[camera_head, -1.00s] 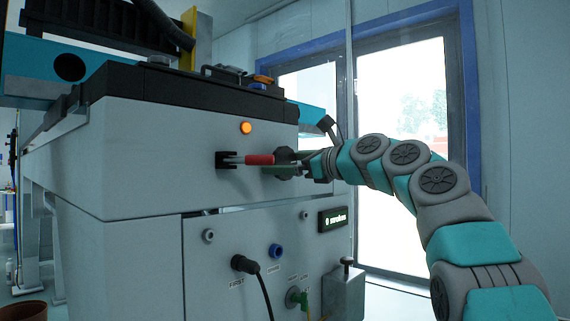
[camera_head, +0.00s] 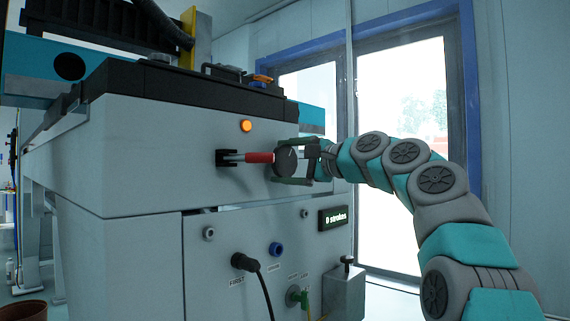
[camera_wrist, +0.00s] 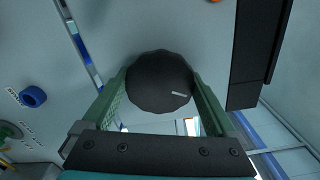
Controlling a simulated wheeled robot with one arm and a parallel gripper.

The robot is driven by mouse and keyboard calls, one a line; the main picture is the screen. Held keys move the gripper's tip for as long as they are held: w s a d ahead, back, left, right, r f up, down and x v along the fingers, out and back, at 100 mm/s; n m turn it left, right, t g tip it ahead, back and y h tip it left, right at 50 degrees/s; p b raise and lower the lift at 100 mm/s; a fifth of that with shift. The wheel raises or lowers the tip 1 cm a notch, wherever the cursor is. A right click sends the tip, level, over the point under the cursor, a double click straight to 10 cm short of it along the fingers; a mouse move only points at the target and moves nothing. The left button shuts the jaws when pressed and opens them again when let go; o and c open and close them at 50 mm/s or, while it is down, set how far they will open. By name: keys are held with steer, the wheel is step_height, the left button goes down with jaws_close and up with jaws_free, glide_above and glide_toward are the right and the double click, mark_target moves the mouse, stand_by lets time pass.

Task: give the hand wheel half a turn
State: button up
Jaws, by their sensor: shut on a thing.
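The hand wheel (camera_head: 286,165) is a dark round knob on the front of the grey panel, right of a red-handled lever. My gripper (camera_head: 293,161) is at the wheel, with one finger above it and one below it. In the wrist view the wheel (camera_wrist: 155,85) sits between the two green fingers, which are shut on its sides. A short pale mark (camera_wrist: 180,94) shows on its face, right of centre. The wheel's mount behind it is hidden.
The red-handled lever (camera_head: 259,157) sticks out close to the wheel's left. An orange lamp (camera_head: 246,126) is above it. Below are a small display (camera_head: 333,218), a blue socket (camera_head: 276,250) and a black plug with cable (camera_head: 243,262). Room to the right is open.

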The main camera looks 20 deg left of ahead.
steer(key=n, duration=0.4)
steer(key=shift+f+n+b, duration=0.1)
steer(key=shift+n+b, duration=0.2)
steer(key=shift+b, duration=0.1)
steer(key=shift+a+f+n, duration=0.1)
steer(key=shift+n, duration=3.6)
steer(key=n+p, duration=0.1)
steer(key=n, duration=1)
steer(key=shift+n, duration=0.4)
steer(key=o, duration=1)
